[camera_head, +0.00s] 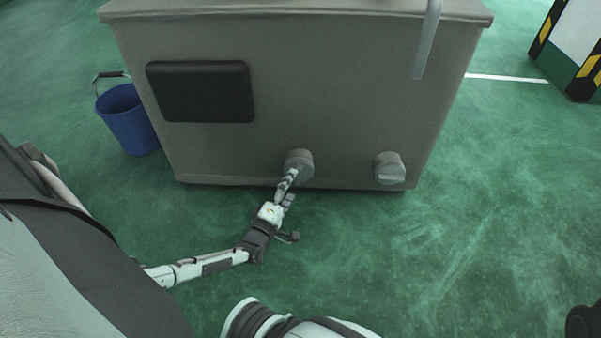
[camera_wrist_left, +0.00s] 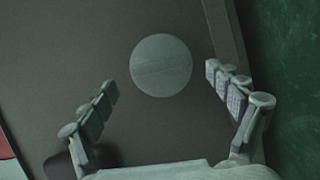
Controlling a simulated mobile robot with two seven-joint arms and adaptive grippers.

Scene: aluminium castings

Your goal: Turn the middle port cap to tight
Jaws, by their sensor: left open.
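A round grey cap (camera_head: 299,160) sticks out low on the front of the grey cabinet, and my left gripper (camera_head: 290,187) is in front of it. In the left wrist view this cap shows as a plain disc (camera_wrist_left: 161,62) between the spread fingers of the open left gripper (camera_wrist_left: 161,84), with a gap visible on both sides. A second cap (camera_head: 390,168) with a raised bar sits to its right. Only these two caps show in the head view, so I cannot tell from position alone which is the middle one. My right gripper is not in view.
The grey cabinet (camera_head: 330,100) has a black panel (camera_head: 200,92) at upper left and a light grey strip (camera_head: 427,40) at upper right. A blue bucket (camera_head: 127,120) stands at its left. Green floor (camera_head: 500,220) is clear at the right, before a striped post (camera_head: 575,50).

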